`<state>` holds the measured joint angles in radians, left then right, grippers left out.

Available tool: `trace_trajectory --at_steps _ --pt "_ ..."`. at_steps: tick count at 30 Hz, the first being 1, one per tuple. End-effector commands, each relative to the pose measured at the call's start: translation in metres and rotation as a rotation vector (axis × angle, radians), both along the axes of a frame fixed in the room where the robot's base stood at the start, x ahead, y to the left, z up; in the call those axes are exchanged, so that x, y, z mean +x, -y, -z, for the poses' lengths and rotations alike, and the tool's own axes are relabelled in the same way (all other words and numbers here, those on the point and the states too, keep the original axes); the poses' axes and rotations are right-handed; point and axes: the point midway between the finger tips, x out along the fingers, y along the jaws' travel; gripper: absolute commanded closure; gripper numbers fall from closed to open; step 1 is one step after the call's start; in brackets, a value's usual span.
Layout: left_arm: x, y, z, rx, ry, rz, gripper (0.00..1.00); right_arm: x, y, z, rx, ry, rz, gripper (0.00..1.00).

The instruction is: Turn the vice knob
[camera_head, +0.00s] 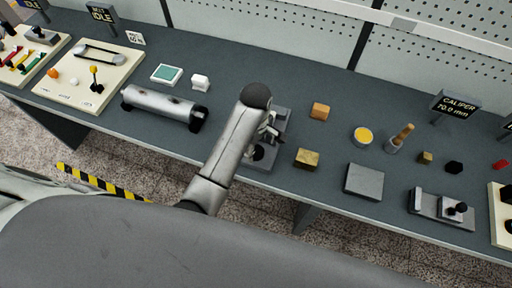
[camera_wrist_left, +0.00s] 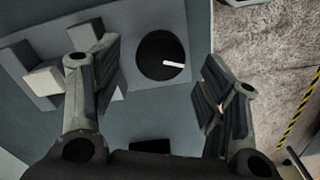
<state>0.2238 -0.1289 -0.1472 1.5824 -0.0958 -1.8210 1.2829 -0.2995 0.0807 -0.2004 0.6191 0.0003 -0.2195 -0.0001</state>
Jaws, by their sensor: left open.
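The vice (camera_head: 282,117) is a grey block on the bench, partly covered by my left arm in the head view. Its knob (camera_head: 258,153) is black and only partly visible there. In the left wrist view the knob (camera_wrist_left: 155,62) is a round black disc with a white mark pointing right. My left gripper (camera_head: 270,134) is over the vice. Contact with the knob is not visible. My right gripper is not in view.
A grey cylinder (camera_head: 160,104) lies left of the vice. A wooden block (camera_head: 307,158), an orange block (camera_head: 320,111) and a grey plate (camera_head: 364,182) lie to its right. A grey fixture with a black knob (camera_head: 440,209) stands farther right. The bench's front edge is close to the vice.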

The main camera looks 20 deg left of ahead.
Motion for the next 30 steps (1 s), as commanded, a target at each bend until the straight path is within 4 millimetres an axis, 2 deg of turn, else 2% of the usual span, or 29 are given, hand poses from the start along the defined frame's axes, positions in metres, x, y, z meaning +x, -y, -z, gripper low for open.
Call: trace_trajectory --at_steps 3,9,19,23,26,30 --pt "0.001 0.001 -0.022 -0.003 0.004 -0.001 0.33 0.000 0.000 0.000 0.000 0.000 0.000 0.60" --pt "0.000 0.000 -0.042 0.000 0.001 -0.002 0.33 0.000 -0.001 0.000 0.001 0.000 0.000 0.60" --pt "0.000 0.000 -0.045 0.000 0.001 -0.001 0.33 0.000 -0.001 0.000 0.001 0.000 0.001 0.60" --pt "0.001 -0.010 -0.033 0.005 0.029 0.026 0.33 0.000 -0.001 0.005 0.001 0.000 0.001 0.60" --pt "0.005 -0.033 -0.009 0.022 0.108 0.103 0.33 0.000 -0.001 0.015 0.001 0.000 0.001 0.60" --pt "0.012 -0.073 0.025 0.069 0.279 0.295 0.33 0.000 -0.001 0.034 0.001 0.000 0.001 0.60"
